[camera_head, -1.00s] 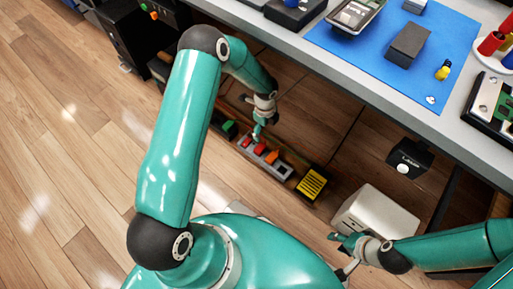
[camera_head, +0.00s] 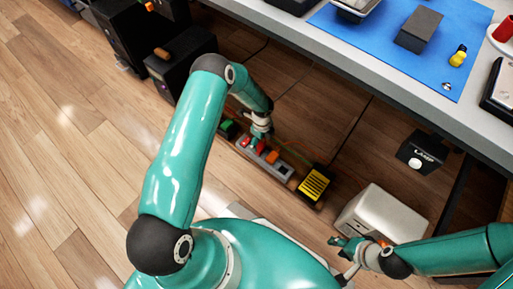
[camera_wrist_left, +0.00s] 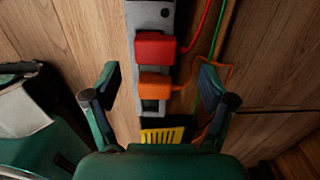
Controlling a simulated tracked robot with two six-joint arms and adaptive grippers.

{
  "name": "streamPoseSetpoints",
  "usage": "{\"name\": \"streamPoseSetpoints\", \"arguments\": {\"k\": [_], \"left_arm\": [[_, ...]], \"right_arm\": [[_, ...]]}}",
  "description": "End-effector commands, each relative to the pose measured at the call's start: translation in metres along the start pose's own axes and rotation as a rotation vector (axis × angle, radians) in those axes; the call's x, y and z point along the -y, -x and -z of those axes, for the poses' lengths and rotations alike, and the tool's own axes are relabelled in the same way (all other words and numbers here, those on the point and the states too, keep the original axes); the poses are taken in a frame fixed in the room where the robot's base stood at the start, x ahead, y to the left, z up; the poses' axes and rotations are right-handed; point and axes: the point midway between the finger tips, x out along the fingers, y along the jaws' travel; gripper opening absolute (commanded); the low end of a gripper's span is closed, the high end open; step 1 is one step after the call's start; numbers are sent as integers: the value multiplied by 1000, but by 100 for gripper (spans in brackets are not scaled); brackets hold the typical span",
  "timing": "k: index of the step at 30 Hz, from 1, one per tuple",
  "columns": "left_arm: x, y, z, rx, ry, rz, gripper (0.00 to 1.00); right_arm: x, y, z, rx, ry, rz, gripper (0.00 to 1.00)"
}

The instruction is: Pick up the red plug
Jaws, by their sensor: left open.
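The red plug (camera_wrist_left: 155,47) sits in a grey power strip (camera_wrist_left: 148,15) on the floor, with a red cable running off to the right. An orange plug (camera_wrist_left: 155,84) sits just below it in the left wrist view. My left gripper (camera_wrist_left: 158,78) is open and empty, its fingers apart on either side of the strip near the orange plug. In the head view my left gripper (camera_head: 258,136) is over the strip, beside the red plug (camera_head: 260,146), and partly hides it. My right gripper (camera_head: 342,247) is far to the right by the white box, away from the plugs.
A yellow and black block (camera_head: 314,184) lies at the strip's right end, and a green piece (camera_head: 230,128) at its left. A white box (camera_head: 380,216) stands to the right. The workbench (camera_head: 335,52) edge overhangs behind. Orange and green cables run beside the strip.

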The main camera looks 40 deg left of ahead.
Motion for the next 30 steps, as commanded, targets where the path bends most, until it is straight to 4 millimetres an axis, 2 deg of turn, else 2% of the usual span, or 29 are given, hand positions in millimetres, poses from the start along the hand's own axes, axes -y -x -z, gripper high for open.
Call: {"name": "streamPoseSetpoints", "arguments": {"k": [1,3,7,16,28,30], "left_arm": [[-3,-12,-1,-1,1,-3,83],[-5,-23,-2,-1,3,-4,83],[-5,-39,-2,0,2,-1,83],[-5,-43,-2,0,1,0,83],[-5,-42,-2,-1,2,-1,17],[-5,-42,-2,0,2,0,16]], "right_arm": [[-3,-8,0,0,0,0,40],[-5,-14,0,0,0,0,40],[-8,-21,0,0,0,0,40],[-8,-21,0,0,0,0,40],[-8,-21,0,0,0,0,40],[-8,-21,0,0,0,0,40]]}}
